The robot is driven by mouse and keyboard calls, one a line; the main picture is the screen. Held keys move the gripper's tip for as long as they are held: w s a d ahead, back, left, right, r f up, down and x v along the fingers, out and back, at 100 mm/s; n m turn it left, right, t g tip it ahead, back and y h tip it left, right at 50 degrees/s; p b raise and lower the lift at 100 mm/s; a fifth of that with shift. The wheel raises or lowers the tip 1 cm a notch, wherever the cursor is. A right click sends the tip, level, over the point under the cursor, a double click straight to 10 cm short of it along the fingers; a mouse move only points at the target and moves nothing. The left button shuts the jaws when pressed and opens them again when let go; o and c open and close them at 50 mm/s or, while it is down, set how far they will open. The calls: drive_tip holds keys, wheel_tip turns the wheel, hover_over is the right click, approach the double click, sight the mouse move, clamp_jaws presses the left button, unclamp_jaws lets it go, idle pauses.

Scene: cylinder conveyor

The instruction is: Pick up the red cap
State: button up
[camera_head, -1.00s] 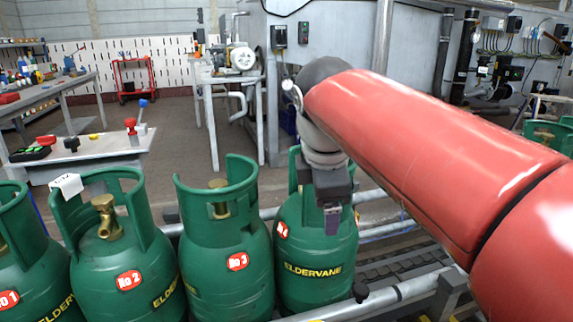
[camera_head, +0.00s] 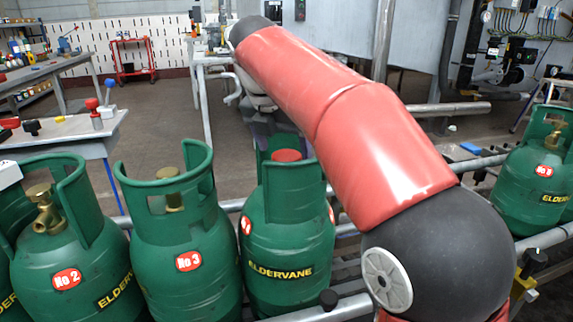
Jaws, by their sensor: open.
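A round red cap (camera_head: 287,155) shows inside the collar of a green gas cylinder (camera_head: 288,225) marked ELDERVANE, right of cylinder No 3. What lies under the cap is hidden by the collar. My gripper (camera_head: 270,135) is a dark grey shape just above and behind the cap, partly covered by my red arm. It is open and its fingertips are hard to make out. I see a gap between it and the cap, with nothing visible in the jaws.
Green cylinders No 2 (camera_head: 70,240) and No 3 (camera_head: 175,235) stand close on the left, with brass valves. Another cylinder (camera_head: 535,180) stands at the right. A workbench (camera_head: 60,140) at left holds a red-topped tool (camera_head: 93,106). Conveyor rails run beside the cylinders.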

sight(283, 155)
drive_tip(key=shift+x, duration=1.1)
drive_tip(key=c, duration=1.1)
